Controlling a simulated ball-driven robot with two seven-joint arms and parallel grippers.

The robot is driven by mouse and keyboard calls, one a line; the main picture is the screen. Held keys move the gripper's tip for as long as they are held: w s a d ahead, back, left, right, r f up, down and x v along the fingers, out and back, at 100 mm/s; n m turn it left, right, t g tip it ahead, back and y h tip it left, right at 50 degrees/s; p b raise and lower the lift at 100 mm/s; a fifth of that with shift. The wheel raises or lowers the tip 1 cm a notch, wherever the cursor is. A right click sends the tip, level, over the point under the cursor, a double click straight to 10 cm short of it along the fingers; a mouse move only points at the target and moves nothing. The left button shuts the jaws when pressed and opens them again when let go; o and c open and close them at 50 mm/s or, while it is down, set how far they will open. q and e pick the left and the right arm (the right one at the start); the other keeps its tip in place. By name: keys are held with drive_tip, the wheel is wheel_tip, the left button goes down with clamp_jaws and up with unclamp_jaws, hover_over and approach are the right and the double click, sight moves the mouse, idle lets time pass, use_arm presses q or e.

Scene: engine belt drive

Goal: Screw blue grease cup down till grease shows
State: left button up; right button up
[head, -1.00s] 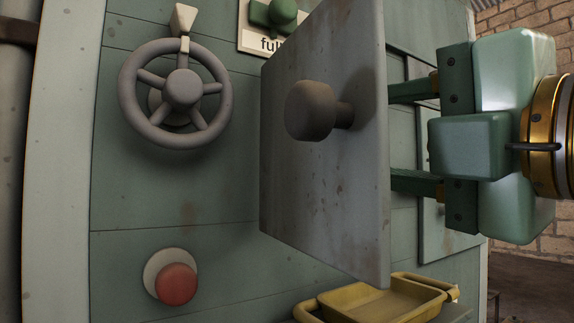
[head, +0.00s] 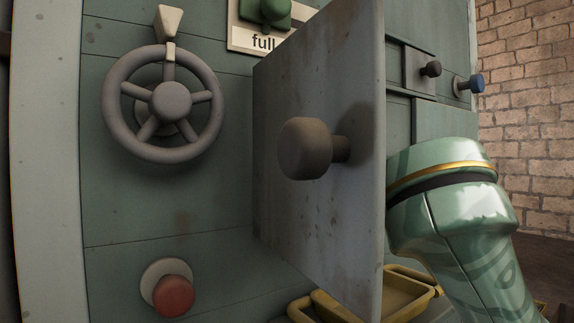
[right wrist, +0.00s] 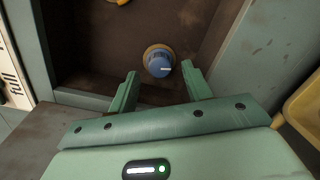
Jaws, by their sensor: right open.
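The blue grease cup (right wrist: 159,66) shows in the right wrist view, with a white mark on its face and a tan ring behind it. It sits inside a dark brown recess (right wrist: 85,60). My right gripper (right wrist: 159,74) is open, with its green fingers either side of and just short of the cup; I see no contact. In the head view the open grey door (head: 325,215) hides the cup and this gripper, and only my right arm shows. No grease can be made out. My left gripper is not in view.
The door, with a round knob (head: 306,149), sticks out toward me. A handwheel (head: 168,101) and red button (head: 173,296) are left of it. A yellow tray (head: 410,281) lies below.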

drive_tip(key=shift+x, duration=0.95)
drive_tip(key=shift+s, duration=0.1)
drive_tip(key=c, duration=1)
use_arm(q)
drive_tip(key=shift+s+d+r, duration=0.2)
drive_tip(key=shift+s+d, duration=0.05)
use_arm(e)
drive_tip(key=shift+o, duration=0.2)
drive_tip(key=shift+m, duration=1.5)
drive_tip(key=o, duration=1)
drive_tip(key=shift+c, duration=0.2)
use_arm(q)
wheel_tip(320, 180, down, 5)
drive_tip(key=b, duration=0.5)
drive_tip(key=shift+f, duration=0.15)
use_arm(e)
drive_tip(key=v, duration=1.6)
